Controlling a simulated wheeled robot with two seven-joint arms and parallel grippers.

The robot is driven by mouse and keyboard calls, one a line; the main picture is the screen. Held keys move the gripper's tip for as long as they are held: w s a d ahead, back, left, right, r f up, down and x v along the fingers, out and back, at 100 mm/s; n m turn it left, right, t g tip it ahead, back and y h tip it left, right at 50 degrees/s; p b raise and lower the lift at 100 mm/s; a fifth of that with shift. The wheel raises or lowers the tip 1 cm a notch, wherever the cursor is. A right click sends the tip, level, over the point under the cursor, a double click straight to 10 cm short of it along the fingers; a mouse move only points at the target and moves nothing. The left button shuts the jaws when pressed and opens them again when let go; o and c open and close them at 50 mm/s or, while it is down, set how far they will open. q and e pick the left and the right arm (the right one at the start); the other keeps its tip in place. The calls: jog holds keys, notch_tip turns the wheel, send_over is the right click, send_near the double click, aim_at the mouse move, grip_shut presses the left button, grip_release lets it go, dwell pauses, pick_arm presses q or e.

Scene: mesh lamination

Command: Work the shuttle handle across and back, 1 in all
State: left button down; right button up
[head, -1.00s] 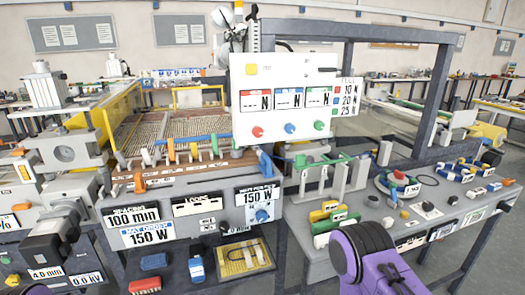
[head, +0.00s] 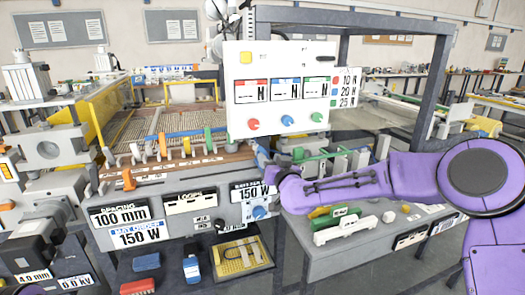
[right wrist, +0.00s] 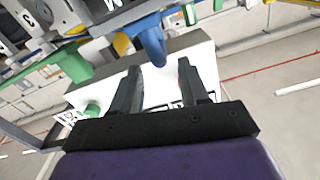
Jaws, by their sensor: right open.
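The machine with a wire mesh bed (head: 185,120) fills the left and middle of the head view. A blue handle (head: 262,156) stands at the right end of this row. I cannot tell for sure which one is the shuttle handle. My right gripper (right wrist: 160,72) is open and empty in the right wrist view, with a blue part (right wrist: 152,45) just beyond and between its fingertips. In the head view its fingers are hard to make out. My left gripper is out of view.
A white display panel (head: 280,90) hangs above the blue handle. A yellow tray (head: 240,256) sits below the machine.

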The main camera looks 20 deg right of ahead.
aim_at(262, 151)
jog(key=w+p, duration=0.1)
jog(key=w, duration=0.6)
jog(key=shift+w+a+f+p, duration=0.1)
jog(key=shift+w+a+p, duration=0.05)
jog(key=shift+w+p, duration=0.2)
grip_shut()
jog(key=shift+s, duration=0.1)
